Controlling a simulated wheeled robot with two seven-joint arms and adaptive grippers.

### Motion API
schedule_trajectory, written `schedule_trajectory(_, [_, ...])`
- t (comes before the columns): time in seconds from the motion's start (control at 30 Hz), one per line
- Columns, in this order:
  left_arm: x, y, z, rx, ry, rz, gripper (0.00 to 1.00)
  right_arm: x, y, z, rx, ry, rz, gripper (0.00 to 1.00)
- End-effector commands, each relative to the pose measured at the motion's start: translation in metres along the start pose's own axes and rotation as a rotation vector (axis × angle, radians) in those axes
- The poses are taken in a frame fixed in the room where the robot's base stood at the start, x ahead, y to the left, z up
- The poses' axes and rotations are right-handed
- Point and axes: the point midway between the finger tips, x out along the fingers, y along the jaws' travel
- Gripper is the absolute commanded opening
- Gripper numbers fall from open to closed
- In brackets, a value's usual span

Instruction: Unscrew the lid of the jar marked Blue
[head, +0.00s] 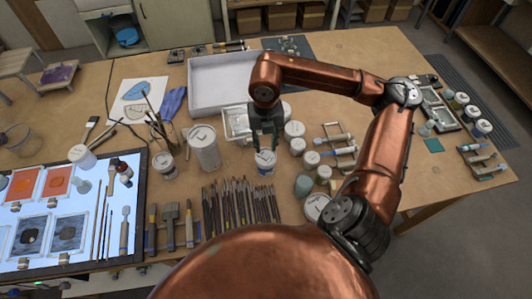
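A small white-lidded jar (265,168) with a bluish band stands upright on the table near the centre of the head view. Its label is too small to read. My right gripper (265,146) points down just above this jar, with its two fingers spread on either side of the lid's far edge. The fingers look apart, and I cannot tell whether they touch the lid (265,156). My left gripper is not in view.
Brushes (240,203) lie in a row in front of the jar. A tall white can (204,148) and a smaller jar (164,165) stand to its left. Several jars (297,147) stand close on its right. A white tray (196,84) lies behind. A lit panel (130,220) is at left.

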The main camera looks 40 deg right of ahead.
Motion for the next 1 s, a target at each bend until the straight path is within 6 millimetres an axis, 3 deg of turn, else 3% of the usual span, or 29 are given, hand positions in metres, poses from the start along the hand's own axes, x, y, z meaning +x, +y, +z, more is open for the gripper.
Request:
schedule_trajectory(0.6, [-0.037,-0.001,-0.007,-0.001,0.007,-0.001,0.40,0.006,0.000,0.000,0.832,0.002,0.000,0.27])
schedule_trajectory(0.73, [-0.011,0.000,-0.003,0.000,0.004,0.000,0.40,0.037,0.000,0.000,0.834,0.001,-0.002,0.27])
schedule_trajectory(1.0, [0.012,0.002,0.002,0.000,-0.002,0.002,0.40,0.066,0.000,0.000,0.831,0.001,-0.001,0.27])
